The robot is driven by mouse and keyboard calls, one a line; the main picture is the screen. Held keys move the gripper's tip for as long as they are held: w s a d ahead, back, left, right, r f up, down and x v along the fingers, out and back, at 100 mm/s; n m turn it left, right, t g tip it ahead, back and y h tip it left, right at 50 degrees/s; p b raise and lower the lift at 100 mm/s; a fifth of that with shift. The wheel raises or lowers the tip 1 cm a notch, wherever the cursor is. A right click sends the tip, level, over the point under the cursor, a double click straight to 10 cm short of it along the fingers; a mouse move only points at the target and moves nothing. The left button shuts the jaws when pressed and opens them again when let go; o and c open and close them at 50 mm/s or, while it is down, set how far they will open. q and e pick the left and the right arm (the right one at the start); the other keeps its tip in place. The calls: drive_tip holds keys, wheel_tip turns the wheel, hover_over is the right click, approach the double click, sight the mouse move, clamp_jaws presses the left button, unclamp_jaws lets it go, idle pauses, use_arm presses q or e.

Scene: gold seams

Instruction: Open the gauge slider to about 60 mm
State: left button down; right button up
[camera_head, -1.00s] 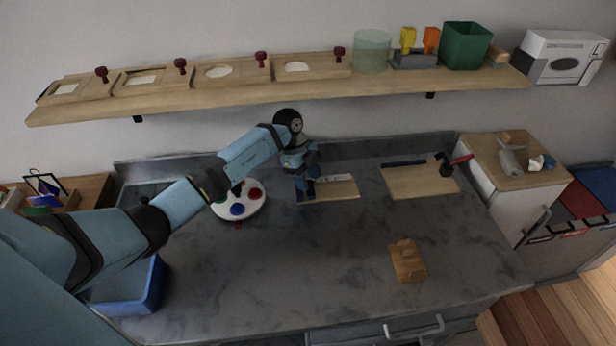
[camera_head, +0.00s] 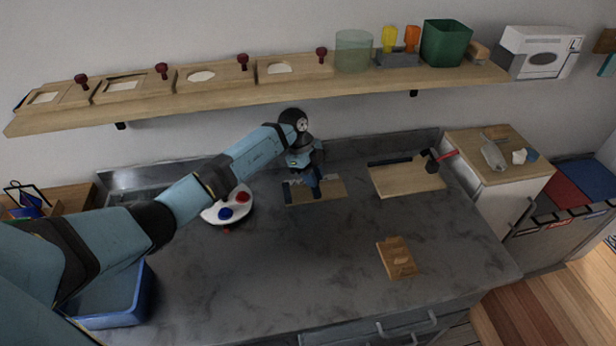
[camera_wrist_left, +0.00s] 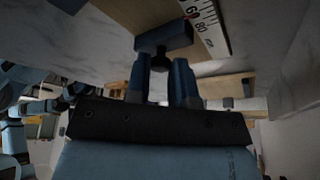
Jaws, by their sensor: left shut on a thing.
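The gauge board (camera_head: 332,187) is a pale wooden plate flat on the grey counter; it also shows in the left wrist view (camera_wrist_left: 118,12). Its white scale (camera_wrist_left: 208,22) shows the numbers 60 and 80, with a small red mark near the 60. The blue slider block (camera_wrist_left: 165,36) sits beside the scale, with a dark knob (camera_wrist_left: 160,61) on it. My left gripper (camera_head: 316,194) is over the middle of the board, its fingers (camera_wrist_left: 160,75) shut on the knob. The exact slider reading is unclear. My right gripper is in no view.
A white round dish (camera_head: 211,215) with red and blue pieces lies left of the board. A small wooden block (camera_head: 396,258) is nearer the front. The middle counter is clear.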

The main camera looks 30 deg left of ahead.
use_arm(q)
drive_tip(key=c, duration=1)
unclamp_jaws()
drive_tip(key=v, duration=0.7)
drive_tip(key=shift+a+r, duration=0.15)
drive_tip(key=shift+r, duration=0.1)
